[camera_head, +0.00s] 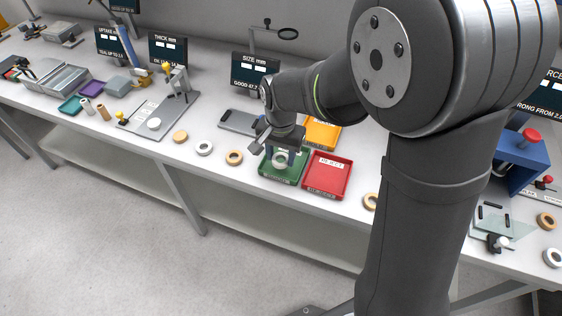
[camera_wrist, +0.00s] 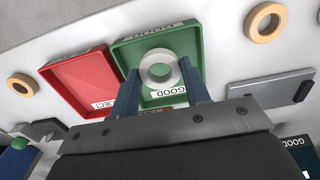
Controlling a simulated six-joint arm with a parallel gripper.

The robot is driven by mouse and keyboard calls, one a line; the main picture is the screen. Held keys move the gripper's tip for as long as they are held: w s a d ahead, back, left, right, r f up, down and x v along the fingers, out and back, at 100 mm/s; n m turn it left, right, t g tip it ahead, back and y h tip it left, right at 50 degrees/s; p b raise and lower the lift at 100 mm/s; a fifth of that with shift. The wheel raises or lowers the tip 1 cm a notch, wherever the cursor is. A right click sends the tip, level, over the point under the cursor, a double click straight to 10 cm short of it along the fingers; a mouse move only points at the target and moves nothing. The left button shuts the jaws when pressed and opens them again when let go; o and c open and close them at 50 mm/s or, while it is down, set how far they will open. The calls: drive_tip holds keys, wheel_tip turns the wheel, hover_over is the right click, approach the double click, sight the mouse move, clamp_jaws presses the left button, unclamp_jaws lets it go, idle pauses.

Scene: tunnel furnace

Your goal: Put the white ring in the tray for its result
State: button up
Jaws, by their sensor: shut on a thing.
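The white ring (camera_wrist: 146,76) is between the two blue fingers of my gripper (camera_wrist: 159,69), which is shut on it. In the head view the ring (camera_head: 280,163) shows low over the green tray (camera_head: 267,174), within its outline. I cannot tell whether it touches the tray floor. The green tray also shows in the wrist view (camera_wrist: 125,52) and bears a GOOD label. The red tray (camera_head: 327,177), labelled REJECT, stands right beside it. The SIZE display (camera_head: 254,71) reads GOOD with a number that is hard to read.
An orange tray (camera_head: 322,135) stands behind, partly hidden by my arm. A grey flat device (camera_head: 238,121) lies left of it. A blue press (camera_head: 520,158) stands at the right.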

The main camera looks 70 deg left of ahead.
drive_tip(key=shift+f, duration=1.75)
drive_tip(key=shift+f, duration=0.1)
drive_tip(key=o, duration=1)
wheel_tip(320, 180, up, 12)
drive_tip(key=shift+r, duration=0.15)
